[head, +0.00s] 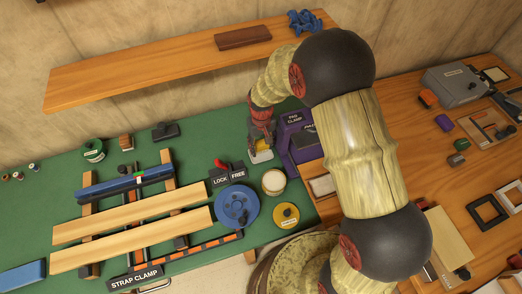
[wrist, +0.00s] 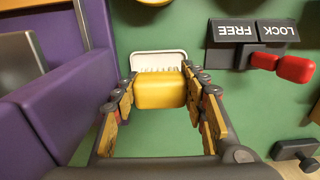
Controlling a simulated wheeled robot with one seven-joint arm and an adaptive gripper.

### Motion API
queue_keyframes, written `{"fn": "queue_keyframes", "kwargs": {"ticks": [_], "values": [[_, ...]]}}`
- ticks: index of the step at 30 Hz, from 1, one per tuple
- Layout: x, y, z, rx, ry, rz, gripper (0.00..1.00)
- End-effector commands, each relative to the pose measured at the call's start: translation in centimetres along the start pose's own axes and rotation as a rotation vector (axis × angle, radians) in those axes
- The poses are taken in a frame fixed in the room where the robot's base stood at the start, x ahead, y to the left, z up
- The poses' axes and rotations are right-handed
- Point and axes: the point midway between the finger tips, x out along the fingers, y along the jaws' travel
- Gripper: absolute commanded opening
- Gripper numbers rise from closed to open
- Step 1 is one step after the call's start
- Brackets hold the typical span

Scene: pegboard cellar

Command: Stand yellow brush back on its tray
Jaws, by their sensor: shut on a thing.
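The yellow brush (wrist: 160,91) is a rounded yellow block, held between the two fingertips of my gripper (wrist: 159,86). Pale bristle-like ridges show just past its far edge in the wrist view. A small white tray (wrist: 158,53) with a rounded rim lies right beyond and under the brush on the green bench. I cannot tell if the brush touches it. In the head view my gripper (head: 262,135) points down over the bench, with the yellow brush (head: 262,145) low between the fingers and the white tray (head: 262,157) just below. The fingers partly hide the brush.
The purple peg clamp (head: 297,137) stands close beside my gripper. The lock/free plate (head: 228,178) with its red lever (head: 220,164) is on the other side. A cream round pot (head: 274,181) and blue disc (head: 236,206) sit nearer.

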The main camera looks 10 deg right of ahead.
Motion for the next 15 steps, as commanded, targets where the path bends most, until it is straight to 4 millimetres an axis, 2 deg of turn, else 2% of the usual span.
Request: {"fn": "queue_keyframes", "kwargs": {"ticks": [7, 12, 15], "values": [[1.3, 0.2, -1.0, 0.0, 0.0, 0.0, 0.19], [3.8, 0.2, -1.0, 0.0, -0.002, 0.0, 0.19], [4.3, 0.2, -1.1, -0.001, 0.001, 0.0, 0.19]]}}
